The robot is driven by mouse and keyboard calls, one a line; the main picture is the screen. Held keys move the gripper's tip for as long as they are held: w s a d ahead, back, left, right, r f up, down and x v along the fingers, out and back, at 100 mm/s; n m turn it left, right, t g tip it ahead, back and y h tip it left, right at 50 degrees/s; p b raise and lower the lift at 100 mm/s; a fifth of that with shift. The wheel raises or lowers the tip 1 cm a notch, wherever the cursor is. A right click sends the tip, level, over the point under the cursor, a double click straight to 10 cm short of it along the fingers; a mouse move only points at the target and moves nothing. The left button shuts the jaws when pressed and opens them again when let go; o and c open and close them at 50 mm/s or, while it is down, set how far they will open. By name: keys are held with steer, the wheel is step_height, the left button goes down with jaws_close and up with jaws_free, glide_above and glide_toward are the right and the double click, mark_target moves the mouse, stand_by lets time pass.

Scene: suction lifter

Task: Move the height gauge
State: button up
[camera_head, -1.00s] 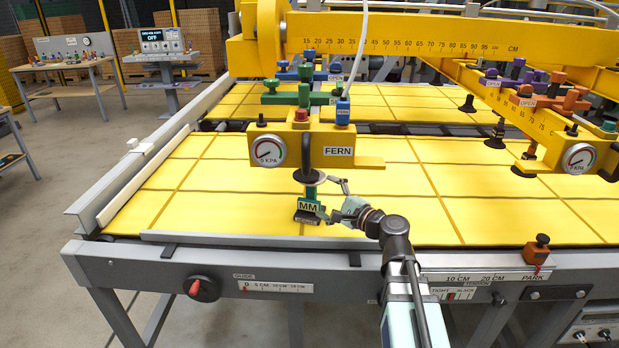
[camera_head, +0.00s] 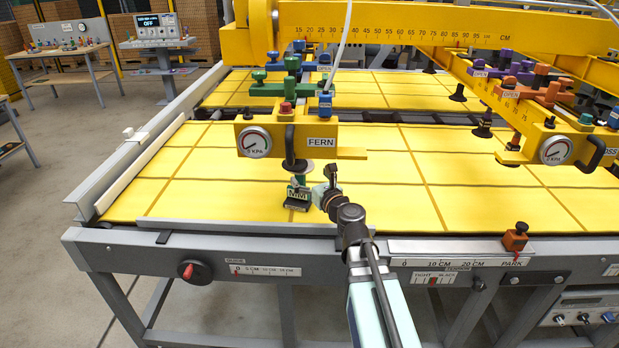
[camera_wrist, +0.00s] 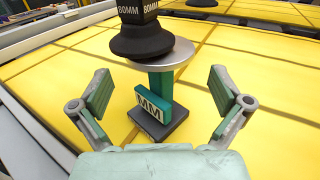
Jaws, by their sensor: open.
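The height gauge (camera_head: 298,194) stands upright on the yellow table. It has a dark square base, a green post with an MM plate, and a round silver top. In the wrist view the height gauge (camera_wrist: 160,85) is centred between the fingers. A black suction cup marked 80MM (camera_wrist: 141,38) sits over its silver top; whether they touch I cannot tell. My gripper (camera_wrist: 160,98) is open, with one green-padded finger on each side of the gauge and nothing held. In the head view my gripper (camera_head: 318,194) is just right of the gauge, partly hidden by my wrist.
The yellow FERN lifter head (camera_head: 320,142) with its dial hangs directly above. A grey front rail (camera_head: 240,228) edges the table. An orange block (camera_head: 515,237) sits on the park scale at front right. Yellow table surface lies clear to the right (camera_head: 480,200).

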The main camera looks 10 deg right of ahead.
steer(key=shift+p+x, duration=0.7)
steer(key=shift+x, duration=3.05)
steer(key=c, duration=1.5)
steer(key=shift+s+a, duration=0.25)
steer(key=shift+a, duration=0.5)
steer(key=o, duration=1.5)
steer(key=shift+s, duration=0.1)
